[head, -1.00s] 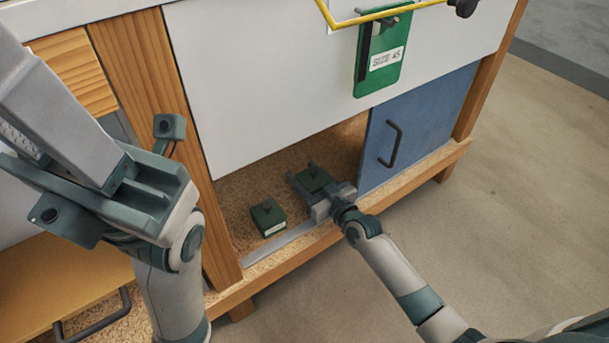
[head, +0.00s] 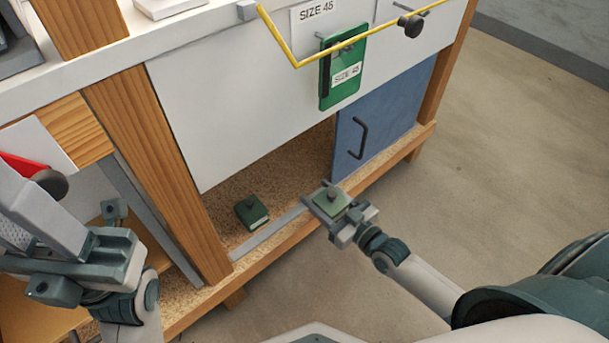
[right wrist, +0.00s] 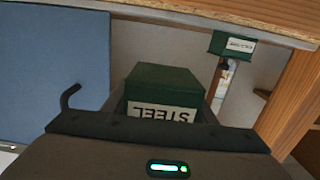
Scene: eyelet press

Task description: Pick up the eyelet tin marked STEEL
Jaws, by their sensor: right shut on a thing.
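The green eyelet tin marked STEEL (right wrist: 164,88) is between the fingers of my right gripper. Its white label reads STEEL upside down in the right wrist view.
A second green tin (head: 251,211) stands on the cupboard floor; its label is unreadable. A blue door (head: 385,115) with a dark handle covers the right side of the opening. A wooden post (head: 160,165) bounds it on the left.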

